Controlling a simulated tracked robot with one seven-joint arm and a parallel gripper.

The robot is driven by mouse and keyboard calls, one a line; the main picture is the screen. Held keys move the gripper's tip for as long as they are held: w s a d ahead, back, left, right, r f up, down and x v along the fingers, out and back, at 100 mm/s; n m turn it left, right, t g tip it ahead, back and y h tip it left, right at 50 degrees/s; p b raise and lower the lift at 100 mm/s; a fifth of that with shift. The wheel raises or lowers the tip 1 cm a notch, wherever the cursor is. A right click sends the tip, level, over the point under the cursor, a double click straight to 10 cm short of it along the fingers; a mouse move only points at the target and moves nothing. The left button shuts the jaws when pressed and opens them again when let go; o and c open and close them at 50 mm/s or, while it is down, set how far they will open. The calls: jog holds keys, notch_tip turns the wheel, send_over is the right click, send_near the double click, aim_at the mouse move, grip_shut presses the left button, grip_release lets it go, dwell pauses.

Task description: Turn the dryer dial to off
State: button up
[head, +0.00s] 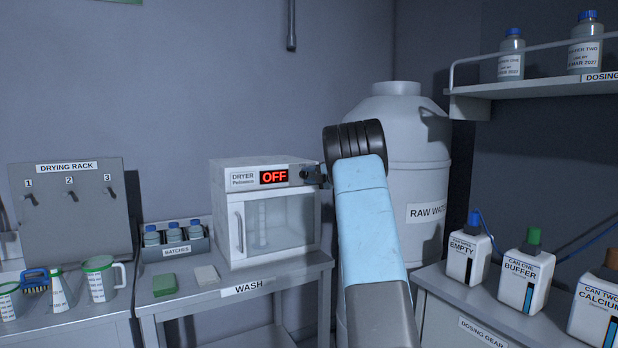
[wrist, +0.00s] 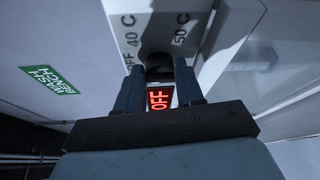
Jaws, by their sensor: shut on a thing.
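The white dryer (head: 270,205) stands on the wash bench, and its red display (head: 274,176) reads OFF. The display also shows in the wrist view (wrist: 160,98), between my fingers. The dark dial (wrist: 158,68) sits on the dryer's front panel, with 40 C and 50 C printed near it. My gripper (wrist: 159,82) is shut on the dial, one finger on each side. In the head view my gripper (head: 314,175) is a small dark shape at the right end of the dryer's panel. The dial's pointer and exact angle are hidden.
A large raw water tank (head: 430,175) stands behind my arm. Blue-capped bottles sit in a batches rack (head: 178,250) left of the dryer. Labelled cans (head: 525,285) stand at the right.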

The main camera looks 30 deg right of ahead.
jog(key=shift+f, duration=0.35)
jog(key=o, duration=0.8)
jog(key=shift+o, duration=1)
jog(key=shift+r, duration=0.2)
jog(key=f+v, duration=0.1)
jog(key=v, duration=1.2)
jog(key=shift+s+d+r, duration=0.2)
jog(key=shift+s+r, duration=0.1)
jog(key=shift+r, duration=0.2)
